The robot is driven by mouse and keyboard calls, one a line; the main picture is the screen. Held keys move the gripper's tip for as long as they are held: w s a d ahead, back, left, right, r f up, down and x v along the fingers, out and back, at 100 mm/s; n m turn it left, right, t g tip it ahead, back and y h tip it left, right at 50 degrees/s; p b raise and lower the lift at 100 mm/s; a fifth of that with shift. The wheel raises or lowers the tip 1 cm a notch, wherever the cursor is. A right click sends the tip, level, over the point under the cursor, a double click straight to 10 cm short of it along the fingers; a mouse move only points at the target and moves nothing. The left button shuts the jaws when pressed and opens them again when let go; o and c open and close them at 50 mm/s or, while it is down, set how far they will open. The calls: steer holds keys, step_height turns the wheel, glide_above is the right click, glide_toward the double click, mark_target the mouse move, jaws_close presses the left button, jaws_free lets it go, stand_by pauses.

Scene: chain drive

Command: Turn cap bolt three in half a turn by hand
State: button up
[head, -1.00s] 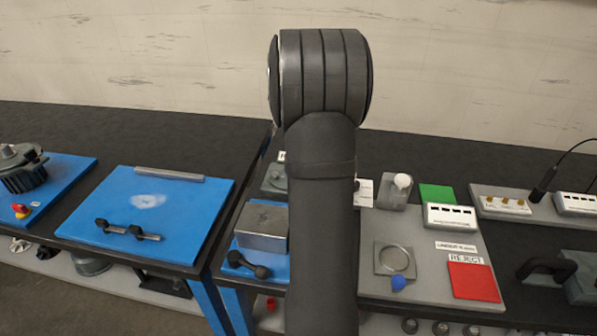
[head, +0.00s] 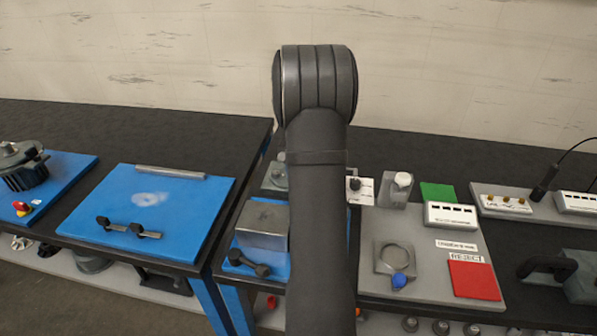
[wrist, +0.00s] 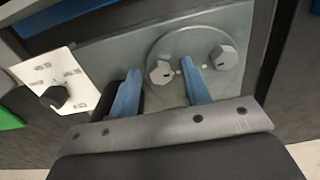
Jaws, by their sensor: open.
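In the wrist view a round grey cap (wrist: 178,48) sits on a flat grey housing plate (wrist: 112,52). Two hex-headed bolts show on the cap, a left bolt (wrist: 160,72) and a right bolt (wrist: 223,57). I cannot tell which of them is bolt three. My gripper (wrist: 158,72) is open, with two blue fingers pointing at the cap. The left bolt appears between the fingertips, and the right bolt lies just right of the right finger. I cannot tell whether either finger touches a bolt. In the head view my arm hides the gripper and most of the cap.
A white plate with a black knob (wrist: 55,96) is left of the housing. In the head view a grey block (head: 263,225), a blue board (head: 150,200) and a red reject pad (head: 474,281) lie on the benches.

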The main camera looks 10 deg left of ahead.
steer(key=shift+c, duration=0.2)
jaws_close()
steer(key=shift+m, duration=0.3)
steer(key=m, duration=0.9)
steer(key=shift+w+a, duration=0.1)
steer(key=shift+a, duration=0.05)
steer(key=m, duration=0.7)
steer(key=shift+w, duration=0.15)
steer(key=m, duration=0.6)
steer(key=shift+w+r+m, duration=0.1)
steer(key=shift+w+m, duration=0.05)
steer(key=shift+m, duration=0.15)
